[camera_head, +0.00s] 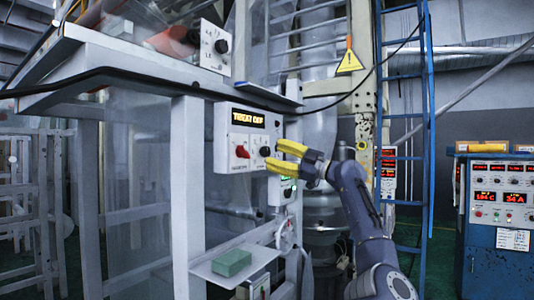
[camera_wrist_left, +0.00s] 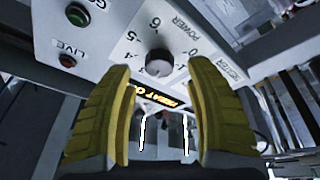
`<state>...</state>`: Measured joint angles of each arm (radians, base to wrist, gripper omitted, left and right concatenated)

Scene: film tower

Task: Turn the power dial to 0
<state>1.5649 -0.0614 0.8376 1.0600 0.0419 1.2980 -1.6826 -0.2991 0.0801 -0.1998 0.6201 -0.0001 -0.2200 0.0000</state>
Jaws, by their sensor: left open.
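The power dial (camera_head: 264,151) is a small dark round knob on the light panel (camera_head: 224,131), under the lit display. In the left wrist view the dial (camera_wrist_left: 159,60) shows upside down, with numbers around it and POWER printed beside it. A small pale mark shows on the knob; I cannot tell which number it points to. My left gripper (camera_head: 275,154) is open, its yellow fingers pointing at the panel. In the wrist view the dial lies between the two fingertips (camera_wrist_left: 160,68), with gaps at both sides. My right gripper is not in view.
An upper box (camera_head: 215,48) has another black knob. A green block (camera_head: 231,263) lies on a shelf below. A blue ladder (camera_head: 428,130) stands right.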

